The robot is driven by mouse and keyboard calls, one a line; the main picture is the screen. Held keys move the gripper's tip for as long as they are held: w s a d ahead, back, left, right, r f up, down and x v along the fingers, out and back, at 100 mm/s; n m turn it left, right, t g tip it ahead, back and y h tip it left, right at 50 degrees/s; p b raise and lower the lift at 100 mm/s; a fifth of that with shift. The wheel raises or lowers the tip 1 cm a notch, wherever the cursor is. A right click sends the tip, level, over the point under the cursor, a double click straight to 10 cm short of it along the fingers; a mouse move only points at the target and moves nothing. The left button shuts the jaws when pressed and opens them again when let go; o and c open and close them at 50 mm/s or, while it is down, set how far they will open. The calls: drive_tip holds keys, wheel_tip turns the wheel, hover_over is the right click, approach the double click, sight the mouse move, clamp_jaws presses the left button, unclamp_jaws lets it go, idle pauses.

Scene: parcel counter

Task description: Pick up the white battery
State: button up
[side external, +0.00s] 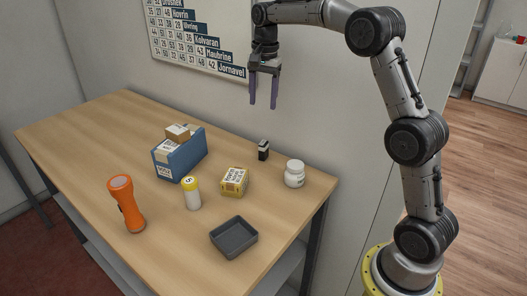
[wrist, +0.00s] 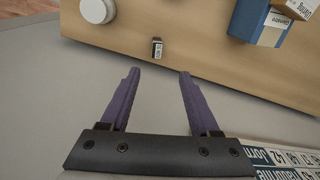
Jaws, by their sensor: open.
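An upright white cylinder with a yellow top (side external: 193,200) stands on the table and looks most like the white battery; its markings are too small to read. It stands between an orange flashlight and a yellow box. I cannot make it out in the wrist view. My gripper (side external: 263,104) is open and empty, high above the back edge of the table, well above and to the right of the cylinder. Its two purple fingers also show apart in the wrist view (wrist: 159,73), with nothing between them.
Around the cylinder stand the orange flashlight (side external: 128,205), a blue bin with small boxes (side external: 184,160), the yellow labelled box (side external: 234,182) and an empty dark grey tray (side external: 234,238). A small black labelled item (side external: 263,150) and a white jar (side external: 295,175) stand near the wall.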

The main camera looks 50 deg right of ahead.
hover_over(264, 143)
wheel_tip(264, 143, down, 5)
drive_tip(key=shift+g, duration=0.4)
drive_tip(key=f, duration=0.6)
drive_tip(key=shift+s+d+f, duration=0.2)
drive_tip(key=shift+s+f, duration=0.05)
drive_tip(key=shift+w+a+f, duration=0.15)
drive_tip(key=shift+f, duration=1.4)
drive_tip(key=shift+w+a+f, duration=0.1)
drive_tip(key=shift+w+f, duration=0.05)
drive_tip(key=shift+f, duration=1.4)
drive_tip(key=shift+r, duration=0.1)
clamp_jaws()
